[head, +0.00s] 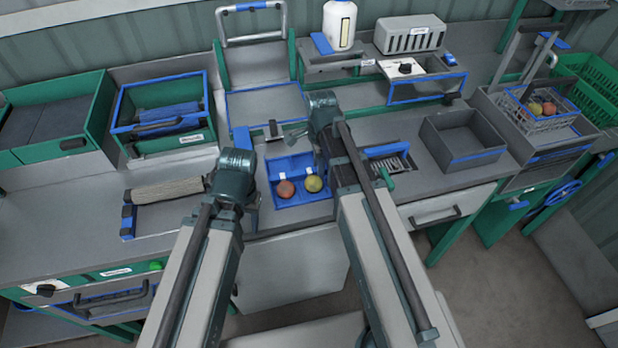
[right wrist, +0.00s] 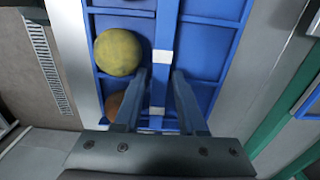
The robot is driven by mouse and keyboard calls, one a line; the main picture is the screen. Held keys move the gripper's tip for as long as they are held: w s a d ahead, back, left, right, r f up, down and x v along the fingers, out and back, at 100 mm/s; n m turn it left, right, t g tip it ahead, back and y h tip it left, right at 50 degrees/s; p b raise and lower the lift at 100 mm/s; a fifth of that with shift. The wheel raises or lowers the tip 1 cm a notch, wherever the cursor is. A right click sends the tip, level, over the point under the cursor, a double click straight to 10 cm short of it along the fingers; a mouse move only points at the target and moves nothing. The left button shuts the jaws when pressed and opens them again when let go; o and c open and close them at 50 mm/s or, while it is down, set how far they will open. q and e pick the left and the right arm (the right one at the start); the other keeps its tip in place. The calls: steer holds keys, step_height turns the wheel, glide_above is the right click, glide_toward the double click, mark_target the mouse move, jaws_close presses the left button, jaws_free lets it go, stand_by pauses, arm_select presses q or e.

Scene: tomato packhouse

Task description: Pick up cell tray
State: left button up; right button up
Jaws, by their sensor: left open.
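The cell tray (head: 287,164) is blue, with a red tomato (head: 286,188) and a yellow-green tomato (head: 313,184) in its front cells. It sits on the grey bench between my arms. The right wrist view shows its blue cells (right wrist: 205,50) and a middle divider with white patches (right wrist: 163,57). My right gripper (right wrist: 162,70) is open, its fingers on either side of this divider; I cannot tell whether they touch it. In the head view its fingertips are hidden behind the arm. My left gripper (head: 252,203) is open and empty at the tray's left side, its fingers partly hidden.
A grey roller on a blue-ended frame (head: 128,222) lies left of my left gripper. Green bins line the back left. A wire basket (head: 538,122) is at far right.

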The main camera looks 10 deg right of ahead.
arm_select(q)
steer(key=shift+f, duration=0.1)
arm_select(e)
jaws_close()
stand_by(0.5)
